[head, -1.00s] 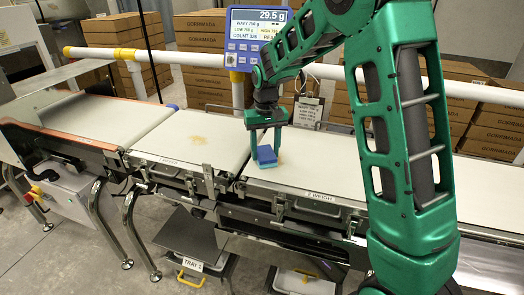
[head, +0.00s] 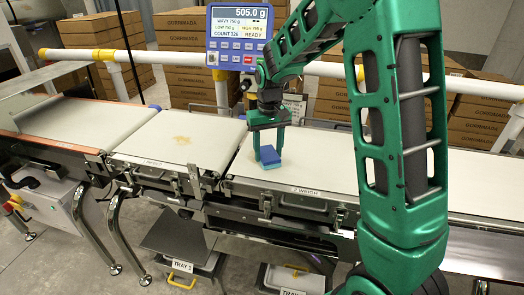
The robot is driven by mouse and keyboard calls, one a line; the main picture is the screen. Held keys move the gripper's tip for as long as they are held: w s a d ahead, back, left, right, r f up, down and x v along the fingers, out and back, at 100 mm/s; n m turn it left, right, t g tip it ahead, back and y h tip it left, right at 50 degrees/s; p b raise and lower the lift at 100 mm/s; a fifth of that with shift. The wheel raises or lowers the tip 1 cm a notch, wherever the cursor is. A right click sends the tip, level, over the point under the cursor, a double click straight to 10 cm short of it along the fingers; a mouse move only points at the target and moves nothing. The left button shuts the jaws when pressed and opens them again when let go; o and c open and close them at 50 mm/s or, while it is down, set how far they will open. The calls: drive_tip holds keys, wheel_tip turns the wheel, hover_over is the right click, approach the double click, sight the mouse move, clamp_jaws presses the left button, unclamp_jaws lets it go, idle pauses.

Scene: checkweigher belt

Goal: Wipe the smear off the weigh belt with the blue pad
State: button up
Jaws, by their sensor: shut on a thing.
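My gripper (head: 268,148) points down, shut on the blue pad (head: 269,157), which has a lighter blue underside. The pad is at the left part of the weigh belt (head: 325,165), the pale belt labelled "2 WEIGH", and appears to touch it. The display (head: 238,38) reads 505.0 g. A tan smear (head: 182,140) shows on the separate belt to the left, labelled 1.
The infeed belt (head: 150,145) adjoins on the left, with a gap between. A white rail (head: 160,57) runs behind the belts. Stacked cartons (head: 190,92) stand beyond. Trays (head: 180,267) sit below the front edge. My arm covers the right of the belt.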

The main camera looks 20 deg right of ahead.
drive_tip(key=shift+w+a, duration=0.7)
drive_tip(key=shift+a, duration=0.3)
drive_tip(key=shift+w+a, duration=0.7)
drive_tip(key=shift+a, duration=0.25)
drive_tip(key=shift+w+a, duration=0.7)
drive_tip(key=shift+a, duration=0.3)
drive_tip(key=shift+w+d+r, duration=0.1)
drive_tip(key=shift+w+d, duration=0.75)
drive_tip(key=shift+w, duration=0.3)
drive_tip(key=shift+s+d, duration=0.75)
drive_tip(key=shift+d, duration=0.25)
drive_tip(key=shift+s+d, duration=0.7)
drive_tip(key=shift+d, duration=0.3)
drive_tip(key=shift+s+d, duration=0.75)
drive_tip(key=shift+d, duration=0.25)
drive_tip(key=shift+w+a, duration=0.75)
drive_tip(key=shift+a, duration=0.25)
drive_tip(key=shift+w+a, duration=0.7)
drive_tip(key=shift+a, duration=0.3)
drive_tip(key=shift+w+a, duration=0.75)
drive_tip(key=shift+a, duration=0.25)
drive_tip(key=shift+r, duration=0.1)
drive_tip(key=shift+r, duration=2.9)
drive_tip(key=shift+r, duration=0.1)
